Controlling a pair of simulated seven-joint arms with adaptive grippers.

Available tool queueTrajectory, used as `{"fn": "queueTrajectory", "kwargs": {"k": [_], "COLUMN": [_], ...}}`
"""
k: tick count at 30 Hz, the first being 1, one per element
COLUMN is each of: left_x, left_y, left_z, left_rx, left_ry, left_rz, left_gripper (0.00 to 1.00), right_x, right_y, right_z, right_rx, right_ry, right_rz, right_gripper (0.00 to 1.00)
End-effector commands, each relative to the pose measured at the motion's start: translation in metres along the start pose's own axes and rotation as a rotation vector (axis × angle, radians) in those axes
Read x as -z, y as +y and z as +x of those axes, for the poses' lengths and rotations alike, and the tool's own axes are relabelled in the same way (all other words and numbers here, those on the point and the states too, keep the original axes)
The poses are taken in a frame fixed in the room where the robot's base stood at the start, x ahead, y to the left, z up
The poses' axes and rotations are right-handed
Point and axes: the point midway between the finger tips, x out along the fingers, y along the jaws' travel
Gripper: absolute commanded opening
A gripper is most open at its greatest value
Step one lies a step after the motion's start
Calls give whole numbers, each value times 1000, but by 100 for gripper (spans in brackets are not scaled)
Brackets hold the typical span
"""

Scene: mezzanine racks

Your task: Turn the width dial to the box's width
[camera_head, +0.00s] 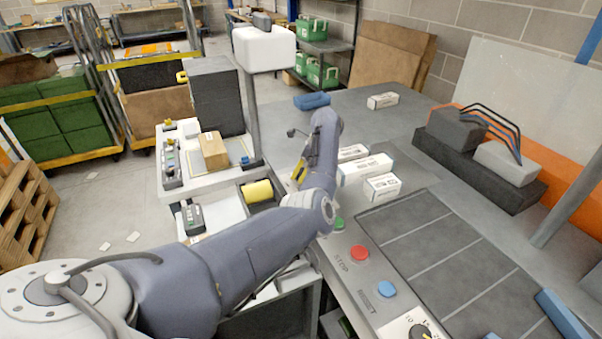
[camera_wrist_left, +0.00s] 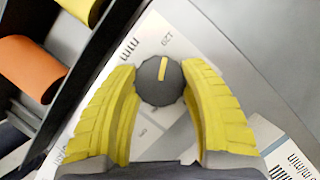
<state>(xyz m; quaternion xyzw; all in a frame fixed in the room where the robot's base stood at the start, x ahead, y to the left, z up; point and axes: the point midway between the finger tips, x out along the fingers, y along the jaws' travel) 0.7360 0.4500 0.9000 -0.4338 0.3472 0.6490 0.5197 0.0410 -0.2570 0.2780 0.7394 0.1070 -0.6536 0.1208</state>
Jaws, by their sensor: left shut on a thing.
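In the left wrist view, the width dial (camera_wrist_left: 152,88) is a small dark round knob with a yellow pointer mark. The mark points to the top of that view, leaning slightly right, near a printed 120. My left gripper (camera_wrist_left: 160,76) has its yellow ribbed fingers shut on the dial, one on each side. In the head view, part of my left gripper (camera_head: 299,173) shows beyond the arm, and the dial there is hidden. Several white printed boxes lie on the grey bench, one of them a long box (camera_head: 366,168). I cannot tell which box the task means.
Green, red (camera_head: 359,253) and blue (camera_head: 387,289) buttons line the bench edge. Another dark knob (camera_head: 420,332) sits at the bottom. A white cart (camera_head: 215,176) carries a cardboard box (camera_head: 214,151). Orange (camera_wrist_left: 30,68) and yellow rolls lie beside the dial's panel.

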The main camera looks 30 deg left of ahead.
Motion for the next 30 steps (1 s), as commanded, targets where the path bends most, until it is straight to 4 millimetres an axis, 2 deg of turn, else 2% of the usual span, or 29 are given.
{"fn": "queueTrajectory", "kwargs": {"k": [10,11,18,26,30], "left_x": [-3,-3,-2,-1,0], "left_y": [1,1,0,0,-1], "left_z": [2,2,1,-1,-12], "left_rx": [-4,-4,-2,-1,1], "left_ry": [-4,-4,-2,-1,0], "left_rz": [-4,-4,-2,-2,-3], "left_gripper": [15,47,73,73,73], "right_x": [0,0,0,0,0], "right_y": [0,0,-1,2,2], "right_z": [0,0,0,0,0], "right_rx": [0,0,1,-2,-1], "right_ry": [0,0,0,0,0], "right_rz": [0,0,0,-1,0], "right_gripper": [44,44,44,44,44]}}
